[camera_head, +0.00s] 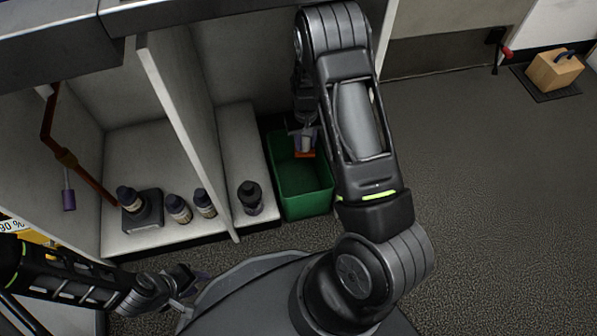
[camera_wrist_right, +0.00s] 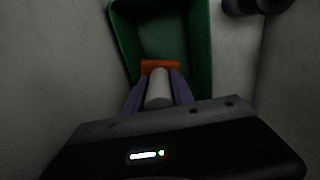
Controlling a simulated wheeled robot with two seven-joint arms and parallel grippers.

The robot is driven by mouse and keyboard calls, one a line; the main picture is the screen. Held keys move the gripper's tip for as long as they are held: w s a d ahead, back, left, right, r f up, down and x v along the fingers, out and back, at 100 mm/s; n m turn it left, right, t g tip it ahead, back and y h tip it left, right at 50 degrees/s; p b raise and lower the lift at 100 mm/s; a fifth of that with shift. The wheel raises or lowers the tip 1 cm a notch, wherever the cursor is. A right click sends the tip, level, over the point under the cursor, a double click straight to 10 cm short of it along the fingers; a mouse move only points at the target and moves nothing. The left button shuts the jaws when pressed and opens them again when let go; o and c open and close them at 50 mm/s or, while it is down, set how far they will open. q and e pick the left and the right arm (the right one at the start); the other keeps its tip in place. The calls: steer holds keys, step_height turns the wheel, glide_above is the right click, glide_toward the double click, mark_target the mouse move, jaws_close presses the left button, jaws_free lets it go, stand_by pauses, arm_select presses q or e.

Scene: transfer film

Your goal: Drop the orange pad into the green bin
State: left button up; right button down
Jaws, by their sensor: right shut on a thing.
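The green bin (camera_head: 306,203) stands on the floor beside the shelf unit, and its rim also shows in the right wrist view (camera_wrist_right: 201,50). The orange pad (camera_head: 305,154) is at the tip of my right gripper (camera_head: 303,136), over the bin opening. In the right wrist view the orange pad (camera_wrist_right: 160,66) spans the fingertips, with a pale cylindrical part (camera_wrist_right: 158,88) between the fingers. My right gripper is shut on it. My right forearm hides part of the bin's right side. My left gripper (camera_head: 190,283) is low at the left, away from the bin; its jaw opening is unclear.
A dark bottle (camera_head: 251,198) stands on the ledge left of the bin, with more bottles (camera_head: 178,208) further left. A white partition (camera_head: 185,120) divides the shelf. A cardboard box (camera_head: 555,70) sits at the far right. The floor at right is clear.

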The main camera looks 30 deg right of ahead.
mark_target(305, 153)
steer(key=shift+f, duration=0.1)
step_height(305, 153, down, 6)
steer(key=b, duration=0.5)
stand_by(0.4)
steer(key=c, duration=1)
jaws_free()
